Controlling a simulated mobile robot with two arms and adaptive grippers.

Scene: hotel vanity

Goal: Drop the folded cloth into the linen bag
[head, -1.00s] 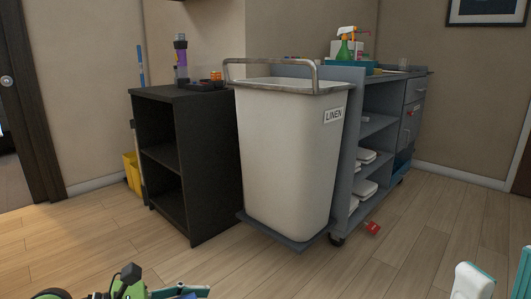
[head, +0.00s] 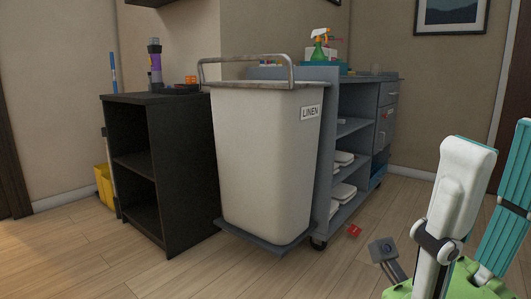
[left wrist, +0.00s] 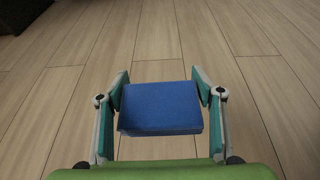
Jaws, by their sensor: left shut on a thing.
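The linen bag (head: 265,165) is a tall white bin marked LINEN, with a metal bar handle, in the middle of the head view. Its inside is hidden from here. The folded cloth (left wrist: 160,108) is a flat blue block in the left wrist view. My left gripper (left wrist: 162,95) is shut on it, with a teal finger pad at each side, above wood floor. Neither this gripper nor the cloth shows in the head view. My right gripper (head: 480,195) is large at the lower right of the head view, partly cut off. I see no object in it.
A black open shelf (head: 160,170) stands left of the bag with bottles on top. A grey cart (head: 355,125) with white folded items and a spray bottle (head: 319,45) is close on the right. A small red item (head: 354,230) lies on the floor. The front floor is largely clear.

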